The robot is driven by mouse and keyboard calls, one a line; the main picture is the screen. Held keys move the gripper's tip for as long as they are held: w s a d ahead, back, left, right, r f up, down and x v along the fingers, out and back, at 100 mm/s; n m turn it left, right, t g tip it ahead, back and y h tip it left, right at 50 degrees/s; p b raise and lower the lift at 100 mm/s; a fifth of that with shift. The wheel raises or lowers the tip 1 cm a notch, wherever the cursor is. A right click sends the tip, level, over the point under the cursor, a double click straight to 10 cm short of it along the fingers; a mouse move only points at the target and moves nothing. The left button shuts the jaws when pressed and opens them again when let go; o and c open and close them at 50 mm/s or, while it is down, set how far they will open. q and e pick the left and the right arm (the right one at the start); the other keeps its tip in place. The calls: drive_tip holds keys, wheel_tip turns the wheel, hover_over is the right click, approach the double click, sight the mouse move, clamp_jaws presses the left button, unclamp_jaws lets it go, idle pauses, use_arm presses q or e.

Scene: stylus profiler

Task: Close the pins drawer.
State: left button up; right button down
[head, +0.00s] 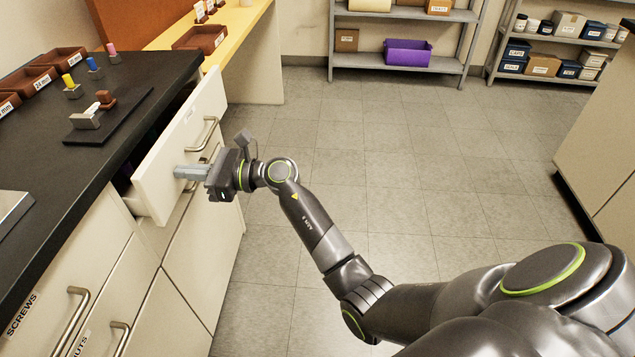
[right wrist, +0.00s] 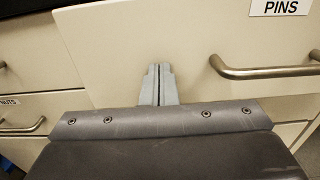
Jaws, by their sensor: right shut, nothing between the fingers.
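The pins drawer (head: 168,155) is partly pulled out from under the black counter; its cream front stands away from the cabinet. In the right wrist view its front (right wrist: 130,35) carries a PINS label (right wrist: 280,7) and a bar handle (right wrist: 265,72). My right gripper (head: 180,172) is shut and empty, its fingertips pointing at the drawer front, left of the handle. In the right wrist view the fingertips (right wrist: 159,72) are at or very near the front; I cannot tell if they touch. My left gripper is not in view.
The black counter (head: 60,170) holds several brown trays, coloured pins on stands and a dark plate (head: 115,120). Below are closed drawers with handles, including SCREWS (head: 55,315). The grey floor (head: 410,170) right of the cabinet is clear. Shelves (head: 400,62) stand at the back.

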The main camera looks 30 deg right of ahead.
sight(168, 171)
drive_tip(key=b+x, duration=0.1)
drive_tip(key=x, duration=0.3)
drive_tip(key=shift+w+a, duration=0.15)
drive_tip(key=shift+a, duration=0.1)
drive_tip(key=shift+w+a, duration=0.4)
drive_tip(key=shift+a, duration=0.15)
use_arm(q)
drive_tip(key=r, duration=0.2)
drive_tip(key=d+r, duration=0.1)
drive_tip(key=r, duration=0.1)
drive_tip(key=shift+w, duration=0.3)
use_arm(e)
drive_tip(key=shift+r, duration=0.15)
drive_tip(key=shift+w+a+r, duration=0.1)
drive_tip(key=shift+r, duration=0.05)
